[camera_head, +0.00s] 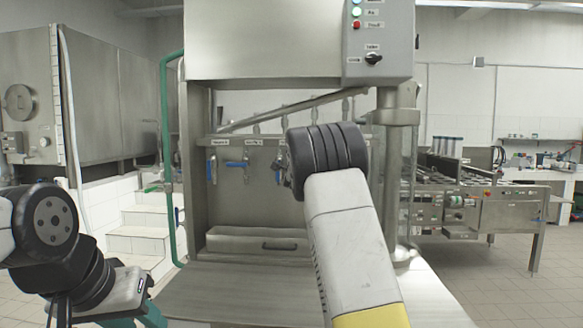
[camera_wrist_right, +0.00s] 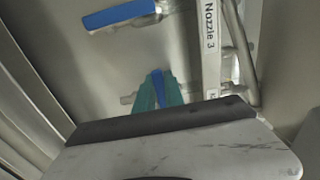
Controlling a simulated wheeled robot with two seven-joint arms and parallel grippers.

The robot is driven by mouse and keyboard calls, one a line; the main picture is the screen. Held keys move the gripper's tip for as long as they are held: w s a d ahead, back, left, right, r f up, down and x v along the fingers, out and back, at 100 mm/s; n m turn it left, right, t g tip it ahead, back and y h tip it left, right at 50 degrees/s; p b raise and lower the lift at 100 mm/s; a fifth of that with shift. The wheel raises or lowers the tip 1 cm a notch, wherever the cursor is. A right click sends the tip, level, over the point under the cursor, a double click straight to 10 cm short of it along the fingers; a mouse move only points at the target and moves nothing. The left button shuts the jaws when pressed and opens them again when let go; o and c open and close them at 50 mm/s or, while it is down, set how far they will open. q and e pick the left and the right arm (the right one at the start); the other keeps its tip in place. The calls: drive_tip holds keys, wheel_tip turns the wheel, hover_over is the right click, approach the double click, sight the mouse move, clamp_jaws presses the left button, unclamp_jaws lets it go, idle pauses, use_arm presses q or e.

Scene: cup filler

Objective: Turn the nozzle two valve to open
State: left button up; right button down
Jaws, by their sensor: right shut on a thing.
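The nozzle two valve has a blue handle (camera_head: 237,164) that lies sideways, pointing left from its body, below the second label (camera_head: 253,142) in the head view. In the right wrist view, the teal fingertips of my right gripper (camera_wrist_right: 157,93) are shut on a blue valve handle (camera_wrist_right: 159,84). This handle is the one beyond the valve labelled Nozzle 3 (camera_wrist_right: 122,13); its own label is mostly cut off. In the head view my right arm hides this gripper and the held handle. My left gripper (camera_head: 138,316) is low at the left, its teal fingers apart and empty.
The nozzle one handle (camera_head: 212,170) hangs downward at the left. Another blue handle (camera_head: 280,158) shows beside my right wrist. A control box (camera_head: 380,40) hangs above, a green pipe (camera_head: 166,130) runs along the left, and the steel worktop (camera_head: 230,290) is clear.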

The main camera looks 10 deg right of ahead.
drive_tip(key=shift+f+n, duration=0.15)
drive_tip(key=shift+n, duration=0.15)
drive_tip(key=f+n, duration=0.1)
drive_tip(key=n, duration=0.1)
drive_tip(key=f+n, duration=0.1)
drive_tip(key=n, duration=0.2)
drive_tip(key=d+n, duration=0.1)
drive_tip(key=n, duration=0.2)
drive_tip(key=shift+s+f, duration=0.15)
drive_tip(key=shift+f, duration=0.25)
drive_tip(key=shift+d, duration=0.1)
drive_tip(key=shift+s+d, duration=0.1)
drive_tip(key=shift+d, duration=0.2)
idle(0.4)
drive_tip(key=shift+n, duration=0.3)
